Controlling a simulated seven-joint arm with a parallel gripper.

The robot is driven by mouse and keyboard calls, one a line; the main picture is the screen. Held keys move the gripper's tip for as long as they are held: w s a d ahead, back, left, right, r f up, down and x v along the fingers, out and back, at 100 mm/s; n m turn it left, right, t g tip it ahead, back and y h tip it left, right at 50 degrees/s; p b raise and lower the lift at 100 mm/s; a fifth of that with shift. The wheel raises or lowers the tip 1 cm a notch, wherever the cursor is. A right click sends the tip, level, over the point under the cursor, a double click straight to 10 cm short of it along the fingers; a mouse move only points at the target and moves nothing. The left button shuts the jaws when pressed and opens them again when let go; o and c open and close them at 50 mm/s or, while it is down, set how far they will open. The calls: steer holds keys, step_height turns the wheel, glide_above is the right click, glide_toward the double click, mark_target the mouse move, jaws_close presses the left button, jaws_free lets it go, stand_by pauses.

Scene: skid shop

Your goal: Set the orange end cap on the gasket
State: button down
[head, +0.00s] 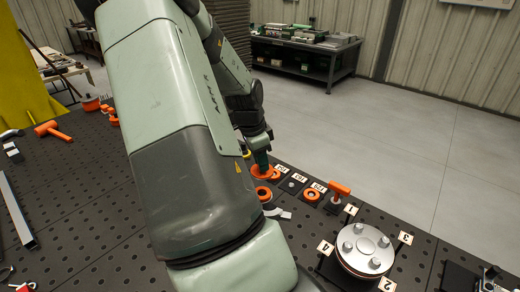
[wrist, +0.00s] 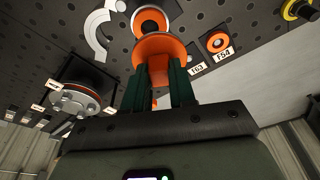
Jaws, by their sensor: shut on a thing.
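My gripper (wrist: 160,78) is shut on the orange end cap (wrist: 157,50). Its green fingers grip the cap's narrow block, and the wide round part faces away from my wrist. In the head view my gripper (head: 262,163) holds the cap (head: 266,173) over the far edge area of the dark bench, partly behind my arm. An orange ring with a dark centre (wrist: 150,20) lies just beyond the cap in the wrist view, and it also shows in the head view (head: 264,194). I cannot tell whether this ring is the gasket. The gap beneath the cap is unclear.
A grey C-shaped piece (head: 278,213) lies near the ring. A small orange ring (head: 311,195) and an orange-handled part (head: 340,188) sit by labels to the right. A bolted round flange (head: 366,249) stands at front right. An orange mallet (head: 52,131) lies at left.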

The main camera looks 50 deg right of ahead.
mark_target(259, 176)
steer(key=shift+s+a, duration=0.45)
steer(key=shift+a, duration=0.05)
steer(key=shift+f, duration=1.8)
steer(key=shift+f, duration=1.85)
steer(key=c, duration=0.8)
jaws_free()
steer(key=shift+c, duration=0.2)
steer(key=shift+o, duration=0.3)
steer(key=shift+o, duration=0.9)
